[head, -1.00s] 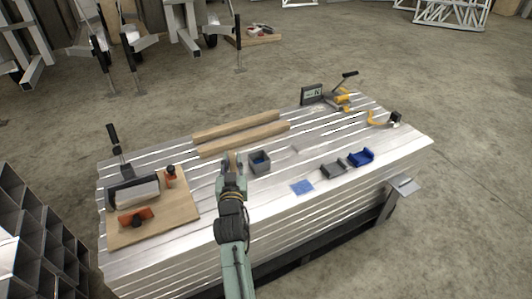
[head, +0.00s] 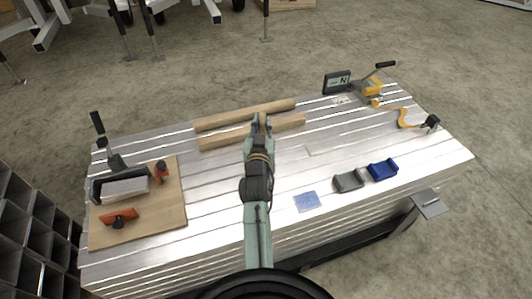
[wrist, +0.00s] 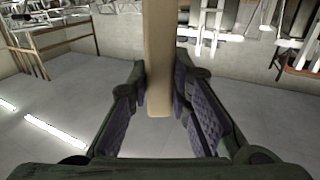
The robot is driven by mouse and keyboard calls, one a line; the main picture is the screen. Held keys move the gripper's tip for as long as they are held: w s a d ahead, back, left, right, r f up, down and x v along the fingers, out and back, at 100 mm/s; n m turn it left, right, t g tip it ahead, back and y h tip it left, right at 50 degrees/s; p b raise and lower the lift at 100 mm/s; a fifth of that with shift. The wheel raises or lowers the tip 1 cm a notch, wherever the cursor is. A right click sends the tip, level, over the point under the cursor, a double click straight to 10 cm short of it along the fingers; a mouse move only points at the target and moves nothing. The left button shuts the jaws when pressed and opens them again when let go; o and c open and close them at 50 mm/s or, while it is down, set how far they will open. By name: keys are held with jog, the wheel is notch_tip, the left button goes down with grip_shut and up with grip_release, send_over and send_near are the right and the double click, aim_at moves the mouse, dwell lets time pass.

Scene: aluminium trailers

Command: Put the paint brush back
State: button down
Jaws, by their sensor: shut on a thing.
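My gripper (head: 262,124) is above the middle of the ribbed aluminium bench top, near the two wooden bars. It is shut on a pale wooden piece, which looks like the handle of the paint brush (wrist: 158,60). In the wrist view this piece runs from the top edge down between the two finger pads, with its blunt lower end in sight. No bristles can be made out. The dark grey square cup seen earlier is not visible now; my arm covers that part of the bench.
Two wooden bars (head: 225,120) lie at the back. A wooden board (head: 165,215) with a clamp and orange-handled tools is at left. A blue square (head: 306,201), a grey bracket (head: 348,181) and a blue bracket (head: 383,170) lie right of my arm. Yellow tools (head: 370,88) lie at back right.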

notch_tip(320, 180, down, 9)
jog(key=shift+s+r+b, duration=0.1)
jog(key=shift+r+b, duration=0.05)
jog(key=shift+b, duration=0.25)
jog(key=c, duration=1.5)
grip_release()
jog(key=shift+o, duration=0.2)
